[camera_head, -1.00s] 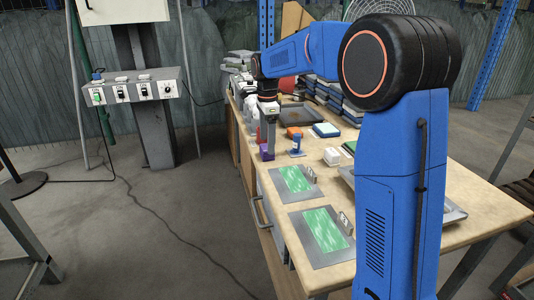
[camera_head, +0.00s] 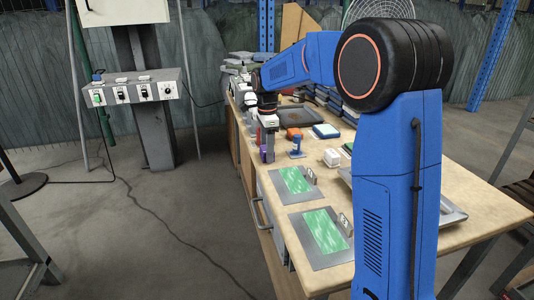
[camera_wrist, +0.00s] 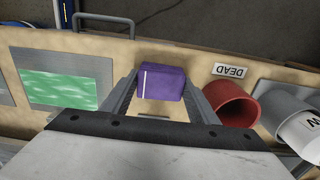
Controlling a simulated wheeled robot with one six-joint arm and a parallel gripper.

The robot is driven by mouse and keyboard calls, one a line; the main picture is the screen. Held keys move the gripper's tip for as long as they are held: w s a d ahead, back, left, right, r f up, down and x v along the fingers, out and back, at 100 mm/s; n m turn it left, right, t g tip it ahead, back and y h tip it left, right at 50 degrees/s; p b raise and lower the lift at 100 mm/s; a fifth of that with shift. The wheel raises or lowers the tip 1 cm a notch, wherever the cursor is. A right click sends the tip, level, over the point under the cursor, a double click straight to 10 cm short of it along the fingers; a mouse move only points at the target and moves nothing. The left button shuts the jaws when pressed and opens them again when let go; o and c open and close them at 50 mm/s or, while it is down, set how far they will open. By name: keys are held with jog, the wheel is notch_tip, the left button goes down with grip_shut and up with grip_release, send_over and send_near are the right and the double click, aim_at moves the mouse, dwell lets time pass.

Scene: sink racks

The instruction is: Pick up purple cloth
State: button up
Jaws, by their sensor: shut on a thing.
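The purple cloth (camera_wrist: 161,82) is a folded, block-like piece with a pale stripe near its left edge. In the wrist view it sits between the two fingers of my gripper (camera_wrist: 163,90), which is shut on it. In the head view my gripper (camera_head: 267,150) points down at the left edge of the workbench, and only a small bit of the purple cloth (camera_head: 263,155) shows beside the fingers. I cannot tell whether the cloth still touches the bench.
A red cup-like cylinder (camera_wrist: 231,103) and a "DEAD" label (camera_wrist: 230,71) lie close right of the cloth in the wrist view. A blue stand (camera_head: 297,147), an orange item (camera_head: 293,133) and a white block (camera_head: 332,158) stand nearby. Green-screened plates (camera_head: 323,233) lie nearer.

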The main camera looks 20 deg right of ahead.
jog(key=shift+r, duration=0.1)
notch_tip(320, 180, up, 10)
jog(key=shift+f, duration=0.1)
dwell(0.3)
jog(key=shift+o, duration=1.3)
jog(key=shift+c, duration=0.8)
jog(key=shift+s+d, duration=0.1)
